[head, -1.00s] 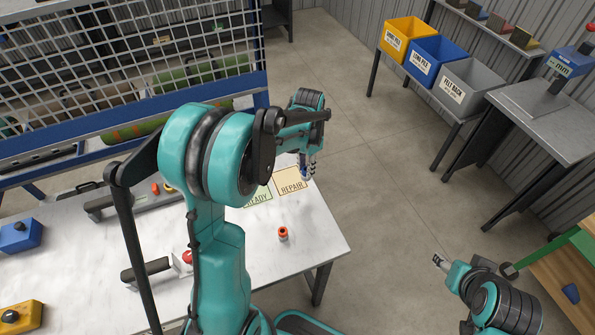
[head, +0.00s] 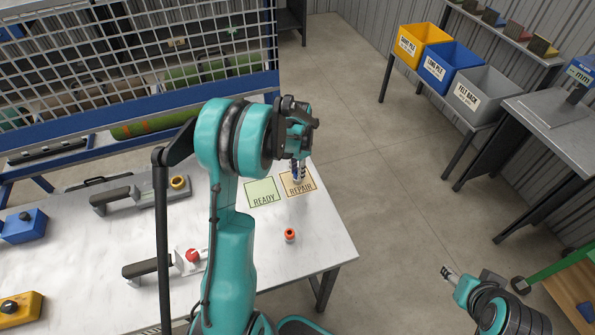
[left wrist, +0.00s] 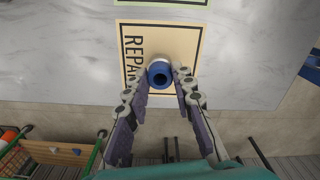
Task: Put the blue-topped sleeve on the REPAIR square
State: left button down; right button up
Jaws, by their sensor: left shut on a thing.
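The blue-topped sleeve (left wrist: 160,73) has a blue ring top with a dark hole and a pale body. It stands between the fingertips of my left gripper (left wrist: 159,79), which is shut on it. In the head view my left gripper (head: 298,177) is over the REPAIR square (head: 304,188), a tan card with a dark border near the table's far right corner. In the left wrist view the sleeve appears inside the border of the REPAIR square (left wrist: 185,42). I cannot tell whether its base touches the card. My right gripper (head: 447,272) is away from the table, low on the right, its opening unclear.
The green READY square (head: 262,192) lies left of REPAIR. A red-orange-topped sleeve (head: 290,236) stands nearer on the table (head: 315,250). A mesh panel (head: 150,65) stands behind. Bins stand at right, across clear floor.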

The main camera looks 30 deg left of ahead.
pick_arm(q)
jog(key=shift+f, duration=0.2)
jog(key=c, duration=1.3)
grip_release()
jog(key=shift+r, duration=0.1)
